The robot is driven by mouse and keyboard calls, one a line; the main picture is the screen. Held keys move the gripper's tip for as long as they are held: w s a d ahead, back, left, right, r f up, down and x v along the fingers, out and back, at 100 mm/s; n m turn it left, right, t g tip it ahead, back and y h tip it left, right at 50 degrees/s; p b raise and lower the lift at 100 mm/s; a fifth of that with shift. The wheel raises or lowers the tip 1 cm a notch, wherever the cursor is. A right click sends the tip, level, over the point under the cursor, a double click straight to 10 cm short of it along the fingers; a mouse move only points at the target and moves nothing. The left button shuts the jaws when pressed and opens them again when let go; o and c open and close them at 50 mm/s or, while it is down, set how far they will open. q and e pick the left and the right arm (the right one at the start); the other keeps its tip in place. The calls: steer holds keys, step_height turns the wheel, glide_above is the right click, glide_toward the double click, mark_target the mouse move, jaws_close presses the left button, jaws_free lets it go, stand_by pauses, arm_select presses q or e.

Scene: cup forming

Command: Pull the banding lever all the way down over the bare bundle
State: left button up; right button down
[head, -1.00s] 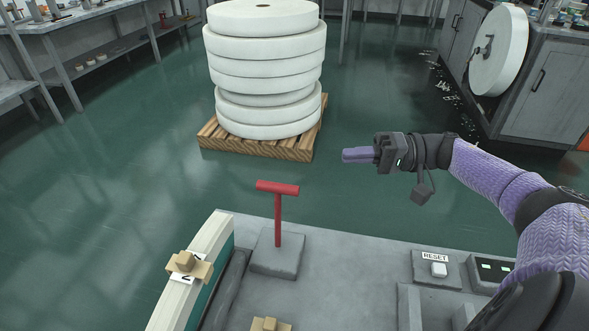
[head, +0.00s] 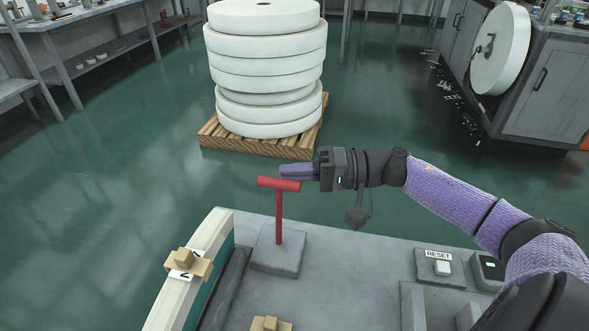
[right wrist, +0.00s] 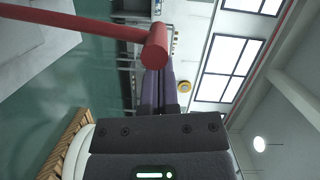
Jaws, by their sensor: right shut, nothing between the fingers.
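The red T-shaped banding lever (head: 279,213) stands upright on a grey block at the far edge of the machine top. Its crossbar (head: 278,184) also shows in the right wrist view (right wrist: 155,46). My right gripper (head: 283,170) is shut and empty, with its purple fingers level and pointing left, just above or behind the crossbar in the head view. In the right wrist view the crossbar end overlaps the fingers (right wrist: 158,90); I cannot tell whether they touch. No bundle is clearly identifiable. My left gripper is not in view.
A tan piece (head: 186,264) sits on the pale curved rim at left, and another tan piece (head: 268,324) is at the bottom edge. A RESET button (head: 441,267) is at right. White rolls (head: 265,75) stand on a wooden pallet (head: 215,137) beyond.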

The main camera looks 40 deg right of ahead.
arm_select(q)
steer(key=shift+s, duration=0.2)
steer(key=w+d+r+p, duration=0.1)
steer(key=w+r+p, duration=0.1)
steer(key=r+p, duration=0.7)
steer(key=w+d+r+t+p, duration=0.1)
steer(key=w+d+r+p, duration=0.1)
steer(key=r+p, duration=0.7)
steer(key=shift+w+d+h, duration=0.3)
arm_select(e)
steer(key=s+a+f+n+h, duration=0.1)
steer(key=s+a+n+h, duration=0.1)
steer(key=s+a+n, duration=0.5)
steer(key=shift+s+a+f+n, duration=0.25)
steer(key=shift+s+a+n, duration=0.25)
steer(key=shift+a, duration=0.75)
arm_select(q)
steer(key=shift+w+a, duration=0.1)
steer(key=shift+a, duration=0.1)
arm_select(e)
steer(key=shift+s+f, duration=0.1)
steer(key=shift+s, duration=0.05)
